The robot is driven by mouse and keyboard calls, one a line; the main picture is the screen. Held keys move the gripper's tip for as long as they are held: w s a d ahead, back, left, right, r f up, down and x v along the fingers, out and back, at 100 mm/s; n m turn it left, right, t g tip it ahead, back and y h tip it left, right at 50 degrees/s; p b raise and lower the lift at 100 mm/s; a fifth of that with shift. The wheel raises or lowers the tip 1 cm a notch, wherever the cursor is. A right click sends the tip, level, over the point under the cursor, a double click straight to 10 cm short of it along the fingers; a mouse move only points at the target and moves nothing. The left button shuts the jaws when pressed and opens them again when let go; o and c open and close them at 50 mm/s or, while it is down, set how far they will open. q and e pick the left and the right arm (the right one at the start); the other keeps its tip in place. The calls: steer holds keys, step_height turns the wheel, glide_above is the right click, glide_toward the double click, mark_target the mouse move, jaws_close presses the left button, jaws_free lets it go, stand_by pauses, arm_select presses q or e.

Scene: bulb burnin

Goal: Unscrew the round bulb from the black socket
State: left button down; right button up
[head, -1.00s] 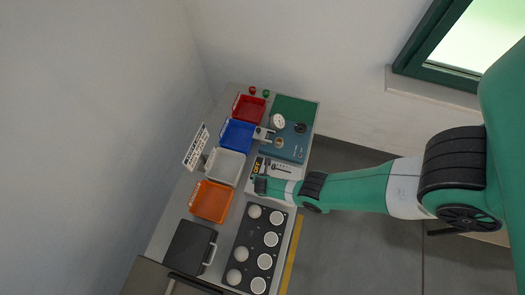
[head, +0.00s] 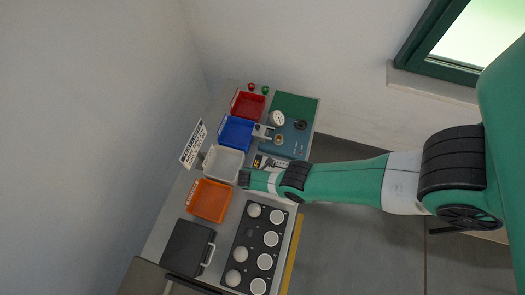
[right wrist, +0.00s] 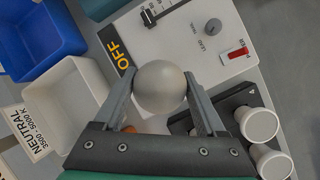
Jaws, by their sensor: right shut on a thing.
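A round, frosted white bulb (right wrist: 160,87) sits between the fingers of my right gripper (right wrist: 163,100) in the right wrist view. The fingers are shut on it, one on each side. In the head view my right gripper (head: 244,179) is above the table beside the white tray (head: 222,164); the bulb is not clear there. A dark round fitting (head: 300,125), seemingly the black socket, is on the blue-green panel (head: 292,147), apart from my gripper. No bulb is visible in it. My left gripper is not in view.
A white control box (right wrist: 205,50) reading OFF lies below the bulb. A label reading NEUTRAL (right wrist: 30,130) is by the white tray. Blue (head: 236,133), red (head: 248,105) and orange (head: 209,200) trays line the table. A black rack (head: 255,238) holds several white bulbs.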

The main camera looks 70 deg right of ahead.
steer(key=c, duration=0.3)
steer(key=n+t+p, duration=0.1)
steer(key=n, duration=0.1)
steer(key=n+t+p, duration=0.1)
steer(key=n+p, duration=0.1)
steer(key=n, duration=0.1)
steer(key=n+t+p, duration=0.1)
steer(key=n, duration=0.2)
steer(key=shift+s+r+p, duration=0.1)
steer(key=shift+r+p, duration=0.2)
steer(key=shift+p, duration=0.05)
steer(key=n+t, duration=0.1)
steer(key=n, duration=0.1)
steer(key=n+y, duration=0.1)
steer(key=n, duration=0.1)
steer(key=shift+d+f+t+p, duration=0.1)
steer(key=shift+f+t+p, duration=0.05)
steer(key=shift+t+p, duration=0.25)
steer(key=n, duration=0.1)
steer(key=n+y, duration=0.1)
steer(key=shift+w+f+n+t, duration=0.15)
steer(key=shift+w+n+t, duration=0.05)
steer(key=shift+n+t, duration=0.2)
steer(key=o, duration=1.2)
steer(key=shift+w, duration=0.1)
